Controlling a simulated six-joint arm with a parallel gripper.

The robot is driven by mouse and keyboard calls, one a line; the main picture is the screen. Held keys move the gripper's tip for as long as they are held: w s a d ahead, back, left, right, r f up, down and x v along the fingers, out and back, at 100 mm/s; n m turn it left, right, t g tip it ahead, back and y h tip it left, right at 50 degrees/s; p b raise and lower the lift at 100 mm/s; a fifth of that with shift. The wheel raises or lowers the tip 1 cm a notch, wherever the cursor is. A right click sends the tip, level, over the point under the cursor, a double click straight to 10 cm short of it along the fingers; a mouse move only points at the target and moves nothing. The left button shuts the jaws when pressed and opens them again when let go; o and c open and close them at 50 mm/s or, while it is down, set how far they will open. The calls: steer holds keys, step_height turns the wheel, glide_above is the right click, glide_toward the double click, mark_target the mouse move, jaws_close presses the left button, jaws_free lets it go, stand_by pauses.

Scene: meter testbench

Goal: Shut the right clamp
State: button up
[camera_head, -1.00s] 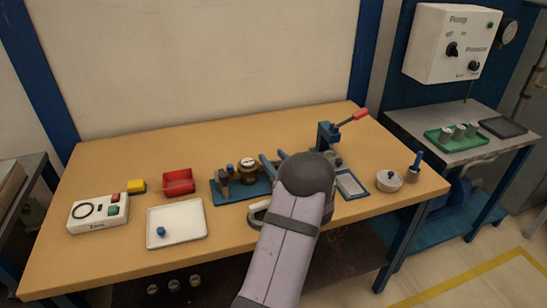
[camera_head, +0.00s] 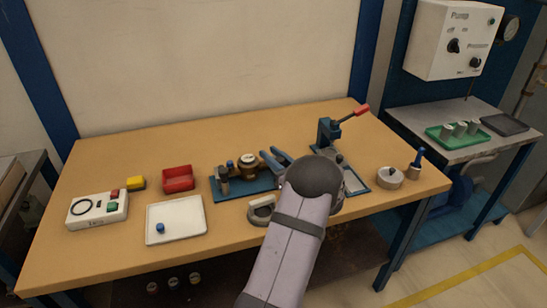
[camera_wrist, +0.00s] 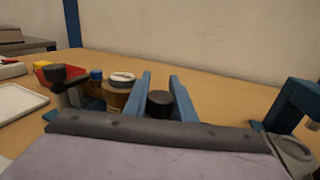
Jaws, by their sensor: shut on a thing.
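The blue fixture base (camera_head: 230,194) carries a brass meter (camera_head: 249,165) between two clamps. The left clamp (camera_head: 223,180) has a dark knob, which also shows in the wrist view (camera_wrist: 67,72). The right clamp's black knob (camera_wrist: 160,103) sits between the two blue fingers of my gripper (camera_wrist: 161,88), just right of the meter (camera_wrist: 121,88). My gripper is shut on this knob. In the head view my gripper (camera_head: 276,162) reaches over the right end of the base. My arm hides most of the right clamp there.
A blue press (camera_head: 328,133) with a red lever stands close on the right. A red bin (camera_head: 178,179) and white tray (camera_head: 190,232) are to the left. The table behind the fixture is clear.

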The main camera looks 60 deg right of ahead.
steer(key=shift+w+a+n+t+y+b, duration=0.1)
steer(key=shift+a+n+t+y+b, duration=0.2)
steer(key=shift+n+y, duration=0.5)
steer(key=shift+w+a+n+t+y+b, duration=0.15)
steer(key=shift+n+t+y, duration=0.3)
steer(key=shift+y, duration=0.65)
steer(key=shift+s, duration=0.1)
steer(key=shift+c, duration=0.2)
steer(key=o, duration=1.1)
steer(key=shift+c, duration=0.2)
steer(key=shift+r+m+h, duration=0.1)
steer(key=shift+m+h, duration=0.15)
steer(key=shift+h, duration=0.25)
